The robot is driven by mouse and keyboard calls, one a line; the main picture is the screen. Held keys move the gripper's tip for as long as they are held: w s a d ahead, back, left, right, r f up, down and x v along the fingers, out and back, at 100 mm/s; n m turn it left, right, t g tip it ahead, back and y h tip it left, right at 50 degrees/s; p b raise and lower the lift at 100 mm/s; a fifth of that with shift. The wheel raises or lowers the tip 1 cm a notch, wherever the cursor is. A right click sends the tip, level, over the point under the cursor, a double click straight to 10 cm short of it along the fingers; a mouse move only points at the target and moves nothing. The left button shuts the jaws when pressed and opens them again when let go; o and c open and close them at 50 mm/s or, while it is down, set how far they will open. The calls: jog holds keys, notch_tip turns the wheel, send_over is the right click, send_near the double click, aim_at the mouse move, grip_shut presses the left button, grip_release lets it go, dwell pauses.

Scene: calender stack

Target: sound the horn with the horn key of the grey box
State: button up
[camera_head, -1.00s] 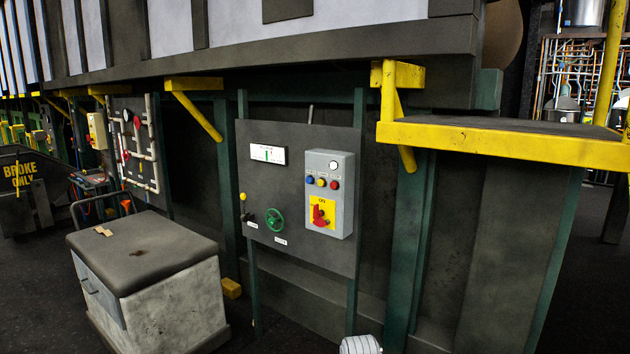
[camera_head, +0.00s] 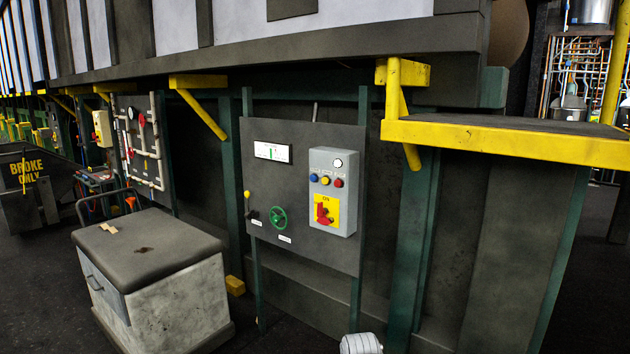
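The grey box (camera_head: 350,205) is mounted on the right part of a dark upright panel (camera_head: 290,130). It has a white round piece (camera_head: 338,162) near its top. Below that is a row of small round keys: blue (camera_head: 313,177), yellow (camera_head: 325,181) and red (camera_head: 338,184). The labels are too small to read, so I cannot tell which is the horn key. Lower on the box, a red rotary switch (camera_head: 323,212) sits on a yellow plate. My gripper is not in view, and nothing is touching the box.
The panel also carries a white display (camera_head: 273,152), a green handwheel (camera_head: 278,217) and a yellow-knobbed lever (camera_head: 247,195). A yellow-edged platform (camera_head: 500,143) juts out at the right. A grey-topped chest (camera_head: 150,255) stands front left. A white ribbed piece (camera_head: 361,344) shows at the bottom edge.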

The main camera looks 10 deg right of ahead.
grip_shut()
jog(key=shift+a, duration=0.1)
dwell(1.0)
